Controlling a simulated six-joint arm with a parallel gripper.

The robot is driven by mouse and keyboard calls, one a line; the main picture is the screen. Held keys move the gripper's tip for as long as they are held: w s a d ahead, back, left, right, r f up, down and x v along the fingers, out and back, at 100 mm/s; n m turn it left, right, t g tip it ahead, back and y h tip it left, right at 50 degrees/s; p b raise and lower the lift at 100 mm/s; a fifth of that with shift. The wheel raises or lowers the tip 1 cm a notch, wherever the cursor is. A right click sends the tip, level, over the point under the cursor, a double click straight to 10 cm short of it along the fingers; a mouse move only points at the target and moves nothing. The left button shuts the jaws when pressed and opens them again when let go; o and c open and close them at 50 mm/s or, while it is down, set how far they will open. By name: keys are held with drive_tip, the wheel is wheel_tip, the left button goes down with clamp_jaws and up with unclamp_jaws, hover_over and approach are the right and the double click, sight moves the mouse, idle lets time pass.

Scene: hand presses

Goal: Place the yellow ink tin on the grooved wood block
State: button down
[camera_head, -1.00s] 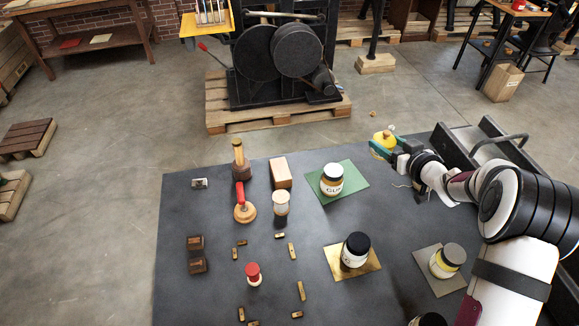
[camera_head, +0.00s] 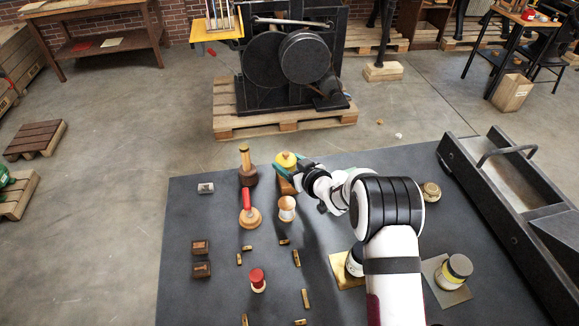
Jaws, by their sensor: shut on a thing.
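The yellow ink tin (camera_head: 286,159) is in my gripper (camera_head: 287,167), at the far middle of the dark table. The teal fingers are shut on the tin, and it looks upright. A tan wood block (camera_head: 284,187) stands directly below the tin in this view, partly hidden by the gripper and tin. Its grooves cannot be made out. I cannot tell whether the tin touches the block or is held just above it.
A wooden-handled tool (camera_head: 246,168) stands left of the block. A red-handled stamp (camera_head: 249,212) and a pale-topped spool (camera_head: 287,208) stand nearer. A black tray (camera_head: 500,180) lies along the right edge.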

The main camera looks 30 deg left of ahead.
drive_tip(key=shift+f, duration=0.75)
drive_tip(key=shift+f, duration=0.1)
drive_tip(key=shift+c, duration=0.2)
unclamp_jaws()
